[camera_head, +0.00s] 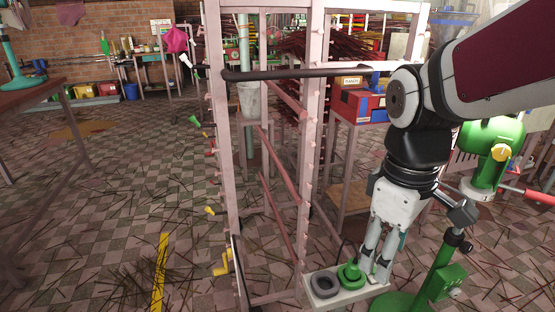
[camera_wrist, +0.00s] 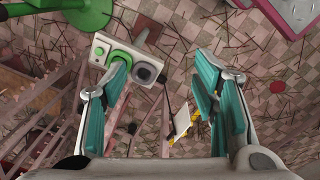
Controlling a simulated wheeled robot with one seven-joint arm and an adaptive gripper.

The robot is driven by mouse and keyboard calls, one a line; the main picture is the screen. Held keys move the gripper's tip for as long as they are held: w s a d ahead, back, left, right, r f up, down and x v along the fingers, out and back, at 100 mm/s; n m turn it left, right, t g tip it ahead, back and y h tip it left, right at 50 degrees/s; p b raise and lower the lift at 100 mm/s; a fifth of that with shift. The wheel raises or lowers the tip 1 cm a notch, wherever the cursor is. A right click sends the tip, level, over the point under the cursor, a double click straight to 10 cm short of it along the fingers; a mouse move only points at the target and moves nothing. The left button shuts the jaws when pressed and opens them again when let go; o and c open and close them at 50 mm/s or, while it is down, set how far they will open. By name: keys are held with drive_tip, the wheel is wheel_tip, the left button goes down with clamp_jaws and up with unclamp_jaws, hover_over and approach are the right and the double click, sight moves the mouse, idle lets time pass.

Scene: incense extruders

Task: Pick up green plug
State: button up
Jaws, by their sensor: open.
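The green plug (camera_head: 350,276) sits on a small white shelf (camera_head: 345,297), just right of a dark grey ring (camera_head: 323,285). In the wrist view the green plug (camera_wrist: 121,55) is partly hidden behind the tip of my left finger, with the grey ring (camera_wrist: 145,71) beside it. My gripper (camera_head: 374,278) points down close to the right side of the plug in the head view. I cannot tell whether a fingertip touches the plug.
A pinkish rack frame (camera_head: 312,150) rises left of the shelf. A green stand (camera_head: 435,280) is close on the right, with a green machine (camera_head: 490,150) behind it. A tiled floor (camera_head: 130,210) strewn with sticks lies open at left.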

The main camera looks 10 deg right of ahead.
drive_tip(key=w+d+f+n+p, duration=0.2)
drive_tip(key=w+d+f+n, duration=0.15)
drive_tip(key=w, duration=0.45)
drive_tip(key=n+p, duration=0.3)
drive_tip(key=n, duration=0.3)
hover_over(355, 262)
wheel_tip(355, 262, down, 8)
drive_tip(key=shift+y, duration=0.3)
drive_tip(key=f+b, duration=0.1)
drive_tip(key=f, duration=0.1)
drive_tip(key=f+b, duration=0.1)
drive_tip(key=f, duration=0.2)
drive_tip(key=f+b, duration=0.1)
drive_tip(key=f, duration=0.2)
drive_tip(key=shift+s+d+f, duration=0.1)
drive_tip(key=shift+d+f, duration=0.05)
drive_tip(key=shift+d, duration=0.1)
drive_tip(key=f, duration=0.1)
drive_tip(key=f+b, duration=0.1)
drive_tip(key=f, duration=0.1)
drive_tip(key=f+b, duration=0.1)
drive_tip(key=f, duration=0.1)
drive_tip(key=shift+a+f, duration=0.1)
drive_tip(key=shift+a, duration=0.15)
drive_tip(key=c, duration=1.3)
